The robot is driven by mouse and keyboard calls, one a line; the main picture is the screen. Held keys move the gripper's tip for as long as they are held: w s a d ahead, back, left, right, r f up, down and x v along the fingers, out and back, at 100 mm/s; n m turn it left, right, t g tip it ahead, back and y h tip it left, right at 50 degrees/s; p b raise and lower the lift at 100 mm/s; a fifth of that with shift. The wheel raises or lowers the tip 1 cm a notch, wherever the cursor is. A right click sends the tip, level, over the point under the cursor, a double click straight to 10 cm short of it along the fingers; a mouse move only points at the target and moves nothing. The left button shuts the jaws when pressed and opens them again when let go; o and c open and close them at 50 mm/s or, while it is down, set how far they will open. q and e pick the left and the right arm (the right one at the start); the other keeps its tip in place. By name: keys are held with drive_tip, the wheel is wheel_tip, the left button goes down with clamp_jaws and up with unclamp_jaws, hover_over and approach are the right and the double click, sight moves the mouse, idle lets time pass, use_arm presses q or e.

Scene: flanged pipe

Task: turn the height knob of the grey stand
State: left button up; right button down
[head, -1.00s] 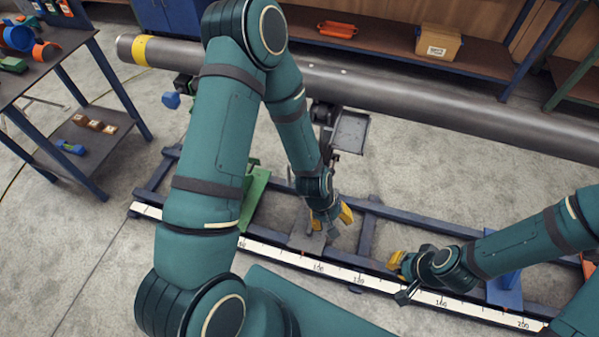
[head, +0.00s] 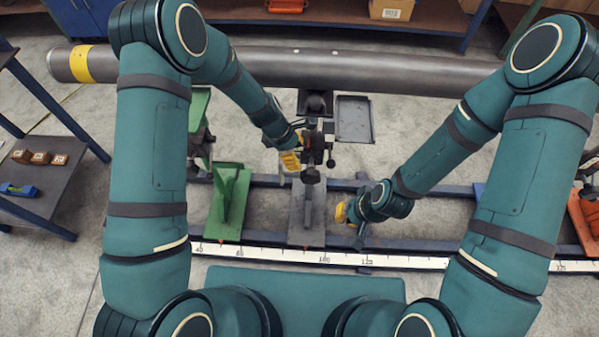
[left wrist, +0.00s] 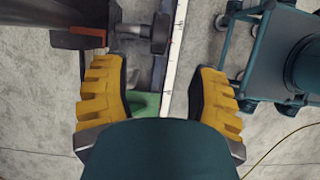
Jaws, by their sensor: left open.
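The grey stand has a flat base plate (head: 307,226) on the rail in the head view, with a dark upper post and clamp under the pipe (head: 300,70). A dark round knob (head: 310,175) sticks out from its post toward me. My left gripper (head: 291,158) is open and empty, just left of the post. In the left wrist view a dark knob on a shaft (left wrist: 160,33) lies ahead of the spread yellow fingers (left wrist: 157,70), apart from them. My right gripper (head: 345,212) is right of the grey base; its jaw opening is unclear.
A green stand (head: 230,200) stands on the rail left of the grey one, and an orange stand (head: 583,215) is at far right. A scale strip (head: 290,255) runs along the rail front. A grey tray (head: 354,119) sits behind the post.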

sight(313, 177)
use_arm(q)
drive_tip(key=b+x, duration=0.3)
drive_tip(key=x, duration=1)
drive_tip(key=shift+d+f, duration=0.25)
drive_tip(key=shift+d, duration=0.05)
clamp_jaws()
